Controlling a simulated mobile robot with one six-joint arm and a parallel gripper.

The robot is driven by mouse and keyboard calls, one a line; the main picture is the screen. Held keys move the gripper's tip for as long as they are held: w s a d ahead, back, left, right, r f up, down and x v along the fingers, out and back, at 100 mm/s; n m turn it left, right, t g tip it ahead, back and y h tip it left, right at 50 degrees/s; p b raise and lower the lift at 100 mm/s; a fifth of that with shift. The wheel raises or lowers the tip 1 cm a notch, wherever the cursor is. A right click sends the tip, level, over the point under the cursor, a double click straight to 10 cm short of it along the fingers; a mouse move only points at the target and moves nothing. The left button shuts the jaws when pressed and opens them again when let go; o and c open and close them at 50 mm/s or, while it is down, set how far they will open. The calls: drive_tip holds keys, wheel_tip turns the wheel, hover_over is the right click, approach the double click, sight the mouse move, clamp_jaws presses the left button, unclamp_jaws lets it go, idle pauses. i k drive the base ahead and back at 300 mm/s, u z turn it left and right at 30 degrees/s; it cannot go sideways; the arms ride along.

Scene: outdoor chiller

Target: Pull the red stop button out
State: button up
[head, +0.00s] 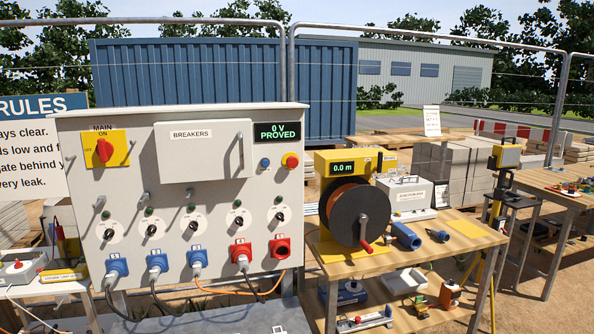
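My gripper is not in view, and nothing is seen touching the stop button.
The panel also carries a red main switch (105,150), a breaker cover (203,151), several knobs and plugged cables. To the right, a yellow cable reel (357,212) stands close beside the panel on a wooden bench (462,241). A wire fence runs behind.

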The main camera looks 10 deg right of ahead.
sight(292, 161)
drive_tip(key=k, duration=0.5)
drive_tip(key=u, duration=0.6)
drive_tip(key=i, duration=1.1)
drive_tip(key=u, duration=0.35)
